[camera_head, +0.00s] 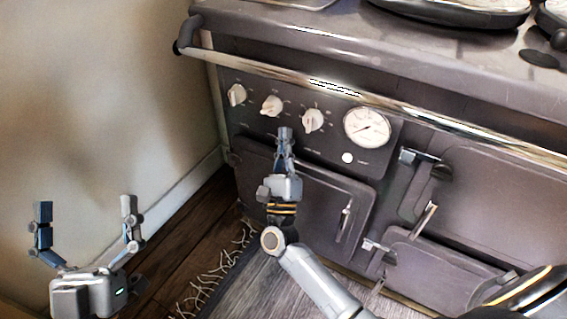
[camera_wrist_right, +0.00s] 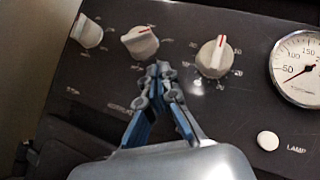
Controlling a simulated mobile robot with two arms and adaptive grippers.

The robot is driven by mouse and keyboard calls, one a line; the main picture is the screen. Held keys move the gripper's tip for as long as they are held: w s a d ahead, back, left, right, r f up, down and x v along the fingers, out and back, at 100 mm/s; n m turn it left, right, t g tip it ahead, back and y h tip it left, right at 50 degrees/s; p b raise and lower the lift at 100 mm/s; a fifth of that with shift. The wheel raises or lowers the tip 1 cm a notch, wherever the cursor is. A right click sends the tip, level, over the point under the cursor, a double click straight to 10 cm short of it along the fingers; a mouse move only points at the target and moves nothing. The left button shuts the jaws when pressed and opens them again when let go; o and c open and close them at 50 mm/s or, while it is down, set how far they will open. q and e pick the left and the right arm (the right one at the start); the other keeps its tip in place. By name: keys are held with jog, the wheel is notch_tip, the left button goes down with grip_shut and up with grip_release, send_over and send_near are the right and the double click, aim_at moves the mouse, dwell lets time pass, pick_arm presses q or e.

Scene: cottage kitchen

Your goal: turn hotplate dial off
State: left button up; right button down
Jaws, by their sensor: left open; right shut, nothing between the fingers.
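Three white dials sit on the dark stove panel: a left dial (camera_head: 236,95), a middle dial (camera_head: 271,105) and a right dial (camera_head: 313,120). Which one is the hotplate dial I cannot tell. My right gripper (camera_head: 285,133) is shut and empty, its tips just below and between the middle and right dials; contact is not visible. My left gripper (camera_head: 86,212) is open and empty, by the wall.
A round gauge (camera_head: 367,127) and a white lamp button (camera_head: 347,158) are right of the dials. A metal rail (camera_head: 335,88) runs above the panel. Oven doors with latches (camera_head: 422,156) lie below. A fringed rug (camera_head: 240,272) lies on the floor.

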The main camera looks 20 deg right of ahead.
aim_at(278, 109)
jog(key=shift+w+a+r, duration=0.2)
jog(key=shift+a+r, duration=0.05)
jog(key=shift+r, duration=0.25)
jog(key=shift+w+a+r, duration=0.2)
jog(key=shift+w+r, duration=0.05)
jog(key=shift+r, duration=0.3)
jog(key=shift+w+a+r, duration=0.2)
jog(key=shift+a+r, duration=0.05)
jog(key=shift+r, duration=0.25)
